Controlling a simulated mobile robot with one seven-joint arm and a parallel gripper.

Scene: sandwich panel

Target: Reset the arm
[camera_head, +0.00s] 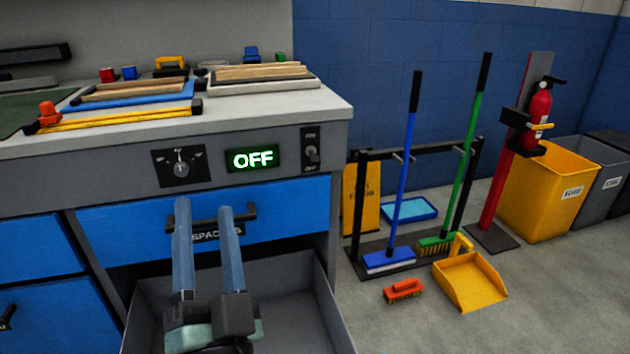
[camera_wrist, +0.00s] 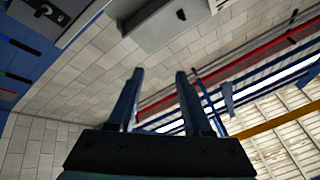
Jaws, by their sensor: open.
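My gripper (camera_head: 210,215) is open and empty in the head view, its two blue fingers pointing up in front of the bench drawers. Its fingers (camera_wrist: 159,75) also show apart in the wrist view, with nothing between them. Behind the fingertips is the handle of a blue drawer (camera_head: 290,207); I cannot tell whether they touch it. Above it, the bench front has a lit OFF display (camera_head: 252,159), a key switch (camera_head: 181,168) and a toggle switch (camera_head: 311,150). The wrist view looks up at a tiled wall and the ceiling beams.
A grey open drawer (camera_head: 285,285) lies below and around my gripper. The bench top (camera_head: 325,104) carries panels and tools. To the right stand a broom rack (camera_head: 425,150), a yellow dustpan (camera_head: 470,282), a red brush (camera_head: 403,290), a fire extinguisher (camera_head: 540,110) and a yellow bin (camera_head: 548,195).

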